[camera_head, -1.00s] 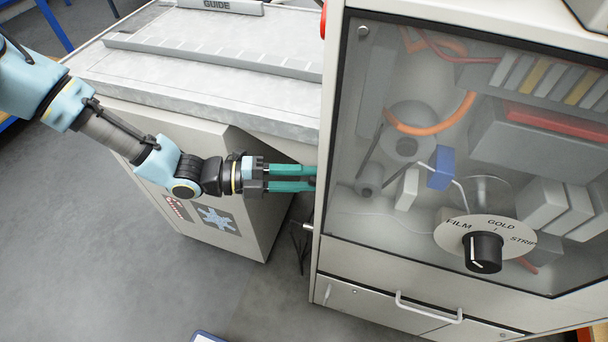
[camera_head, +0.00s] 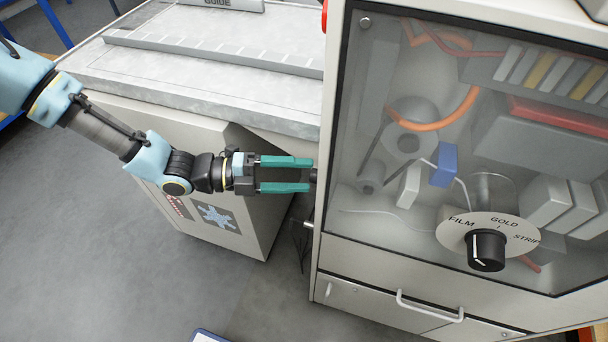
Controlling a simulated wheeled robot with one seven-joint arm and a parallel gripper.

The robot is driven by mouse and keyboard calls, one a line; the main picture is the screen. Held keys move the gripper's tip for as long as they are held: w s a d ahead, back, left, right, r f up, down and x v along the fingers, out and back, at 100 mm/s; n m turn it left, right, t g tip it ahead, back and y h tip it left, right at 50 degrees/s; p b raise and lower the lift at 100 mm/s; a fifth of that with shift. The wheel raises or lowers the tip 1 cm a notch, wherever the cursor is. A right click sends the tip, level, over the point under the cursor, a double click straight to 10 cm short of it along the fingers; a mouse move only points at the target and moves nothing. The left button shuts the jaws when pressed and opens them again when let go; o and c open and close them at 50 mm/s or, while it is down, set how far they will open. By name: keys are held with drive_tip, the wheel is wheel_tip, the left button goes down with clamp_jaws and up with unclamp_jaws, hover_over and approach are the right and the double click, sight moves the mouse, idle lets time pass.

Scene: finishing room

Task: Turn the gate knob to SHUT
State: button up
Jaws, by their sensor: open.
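My gripper (camera_head: 309,174) has two teal fingers pointing right, spread apart with a gap between them. Its fingertips are close to the left side of the pale cabinet (camera_head: 380,270). A small dark part (camera_head: 313,175), possibly the gate knob, shows at the cabinet's side edge between the fingertips. I cannot tell whether the fingers touch it. Its markings and setting are hidden, and no SHUT label is readable. A separate black knob (camera_head: 486,251) on the cabinet's front sits on a dial (camera_head: 455,232) lettered FILM, GOLD and STRIP.
A grey-topped bench (camera_head: 200,100) with a GUIDE plate (camera_head: 232,4) stands behind my arm, left of the cabinet. A clear panel covers coloured inner parts. A handle (camera_head: 429,306) juts from the lower front. Open floor (camera_head: 110,270) lies at lower left.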

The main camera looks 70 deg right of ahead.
drive_tip(key=f+b+v, duration=0.1)
drive_tip(key=b+v, duration=0.1)
drive_tip(key=v, duration=0.7)
drive_tip(key=shift+r+b, duration=0.4)
drive_tip(key=shift+r, duration=0.05)
drive_tip(key=shift+w, duration=0.1)
